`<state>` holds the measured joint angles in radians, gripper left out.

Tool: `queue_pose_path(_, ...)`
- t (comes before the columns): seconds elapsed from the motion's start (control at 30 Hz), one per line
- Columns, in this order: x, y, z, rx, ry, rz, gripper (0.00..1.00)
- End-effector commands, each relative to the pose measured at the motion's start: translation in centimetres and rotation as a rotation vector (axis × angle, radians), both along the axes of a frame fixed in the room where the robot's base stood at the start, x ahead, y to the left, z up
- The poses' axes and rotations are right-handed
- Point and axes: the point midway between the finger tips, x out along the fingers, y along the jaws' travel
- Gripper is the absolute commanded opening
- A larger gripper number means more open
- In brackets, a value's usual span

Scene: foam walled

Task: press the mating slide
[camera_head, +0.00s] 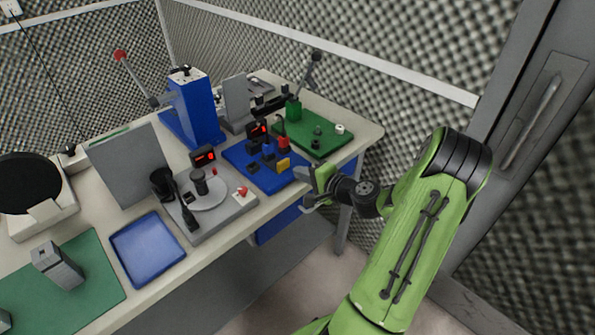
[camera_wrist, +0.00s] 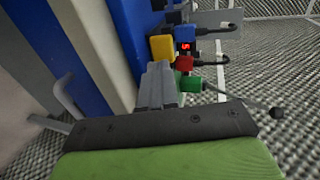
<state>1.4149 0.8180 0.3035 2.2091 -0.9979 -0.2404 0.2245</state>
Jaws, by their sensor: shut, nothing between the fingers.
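A blue fixture plate (camera_head: 243,172) lies near the front edge of the bench and carries a yellow block (camera_head: 283,164), a red block (camera_head: 283,143) and small blue blocks. I cannot tell for sure which part is the mating slide. My gripper (camera_head: 308,178) is just off the bench edge, to the right of the yellow block and apart from it in the head view. Its grey fingers also show in the wrist view (camera_wrist: 157,82), closed together and empty. Beyond them stand the yellow block (camera_wrist: 162,47), a blue connector (camera_wrist: 185,33) and the red block (camera_wrist: 184,63).
A small red digital display (camera_head: 258,129) stands behind the blocks. A green plate (camera_head: 312,137) with small parts lies to the right. A blue lever press (camera_head: 193,105), a grey turntable station (camera_head: 210,205) and a blue tray (camera_head: 147,247) stand left. A wall is at right.

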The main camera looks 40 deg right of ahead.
Motion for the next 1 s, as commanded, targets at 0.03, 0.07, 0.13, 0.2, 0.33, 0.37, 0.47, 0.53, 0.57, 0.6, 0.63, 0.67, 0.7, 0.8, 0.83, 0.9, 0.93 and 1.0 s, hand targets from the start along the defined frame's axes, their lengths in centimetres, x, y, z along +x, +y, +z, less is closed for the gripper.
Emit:
queue_pose_path(0.03, -0.9, -0.2, 0.3, 0.0, 0.002, -0.005, 0.0)
queue_pose_path(0.07, -1.4, -0.2, 0.5, -0.001, 0.002, -0.006, 0.0)
queue_pose_path(0.13, -2.6, -0.2, 0.9, 0.0, 0.001, -0.006, 0.0)
queue_pose_path(0.2, -3.9, -0.3, 1.2, 0.001, 0.003, -0.008, 0.0)
queue_pose_path(0.33, -5.9, -0.4, 1.9, -0.001, 0.002, -0.005, 0.0)
queue_pose_path(0.37, -6.2, -0.4, 2.0, -0.001, 0.001, -0.005, 0.0)
queue_pose_path(0.47, -6.8, -0.3, 2.1, 0.0, 0.001, -0.002, 0.0)
queue_pose_path(0.53, -6.9, -0.3, 2.2, -0.001, 0.0, -0.002, 0.0)
queue_pose_path(0.57, -6.9, -0.3, 2.2, -0.001, 0.0, -0.002, 0.0)
queue_pose_path(0.6, -6.9, -0.3, 2.2, -0.001, 0.0, -0.002, 0.0)
queue_pose_path(0.63, -6.9, -0.3, 2.1, -0.001, 0.0, -0.002, 0.0)
queue_pose_path(0.67, -6.9, -0.3, 2.1, -0.001, 0.001, -0.002, 0.0)
queue_pose_path(0.7, -6.9, -0.3, 2.1, -0.001, 0.001, -0.002, 0.0)
queue_pose_path(0.8, -6.9, -0.3, 2.1, -0.001, 0.001, -0.002, 0.0)
queue_pose_path(0.83, -6.9, -0.3, 2.1, -0.001, 0.001, -0.002, 0.0)
queue_pose_path(0.9, -6.9, -0.3, 2.1, -0.001, 0.001, -0.002, 0.0)
queue_pose_path(0.93, -6.9, -0.3, 2.1, -0.001, 0.001, -0.002, 0.0)
queue_pose_path(1.0, -6.9, -0.3, 2.1, -0.001, 0.001, -0.002, 0.0)
